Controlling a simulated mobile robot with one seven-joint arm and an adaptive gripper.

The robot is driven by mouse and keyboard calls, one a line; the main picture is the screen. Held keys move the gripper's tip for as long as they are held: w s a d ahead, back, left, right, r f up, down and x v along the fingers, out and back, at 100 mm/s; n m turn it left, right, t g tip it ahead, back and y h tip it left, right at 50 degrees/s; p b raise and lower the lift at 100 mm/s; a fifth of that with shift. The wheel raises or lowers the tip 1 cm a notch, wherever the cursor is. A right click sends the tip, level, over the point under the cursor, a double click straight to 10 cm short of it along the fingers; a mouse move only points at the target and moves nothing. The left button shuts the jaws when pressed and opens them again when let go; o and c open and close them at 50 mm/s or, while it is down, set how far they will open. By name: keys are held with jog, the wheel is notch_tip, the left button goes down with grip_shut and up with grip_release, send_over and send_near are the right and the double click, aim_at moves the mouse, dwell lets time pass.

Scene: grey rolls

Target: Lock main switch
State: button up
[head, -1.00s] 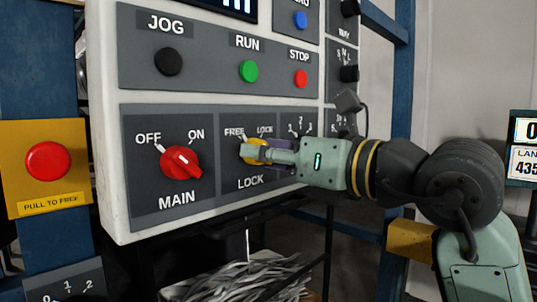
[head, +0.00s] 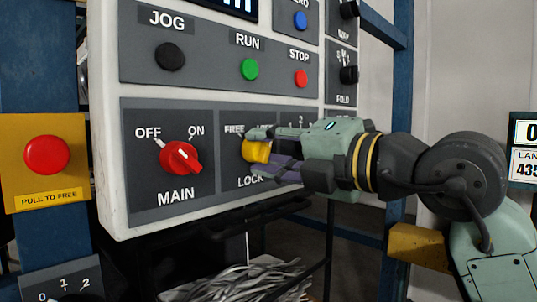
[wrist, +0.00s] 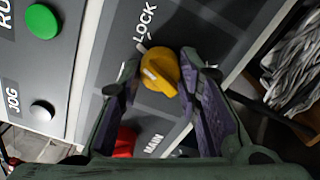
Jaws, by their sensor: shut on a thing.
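The yellow lock knob (head: 255,150) sits on the panel's LOCK plate, under the FREE and LOCK marks. My gripper (head: 256,153) reaches it from the right, one finger above and one below, and is shut on it. In the wrist view the yellow knob (wrist: 160,72) lies between the purple finger pads of my gripper (wrist: 160,66). A finger partly covers the FREE and LOCK marks, so the knob's setting is hard to read. The red main switch (head: 181,158) is left of it, its bar slanting up-left towards OFF.
Above are the black jog button (head: 170,56), green run button (head: 250,69) and red stop button (head: 301,78). A red emergency button (head: 47,155) on a yellow box is at far left. A blue post (head: 400,100) stands behind my arm. Grey strips (head: 245,283) lie below the panel.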

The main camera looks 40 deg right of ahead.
jog(key=m+b, duration=0.1)
jog(key=m, duration=0.3)
jog(key=shift+m, duration=0.7)
jog(key=o, duration=1.2)
jog(key=shift+c, duration=0.2)
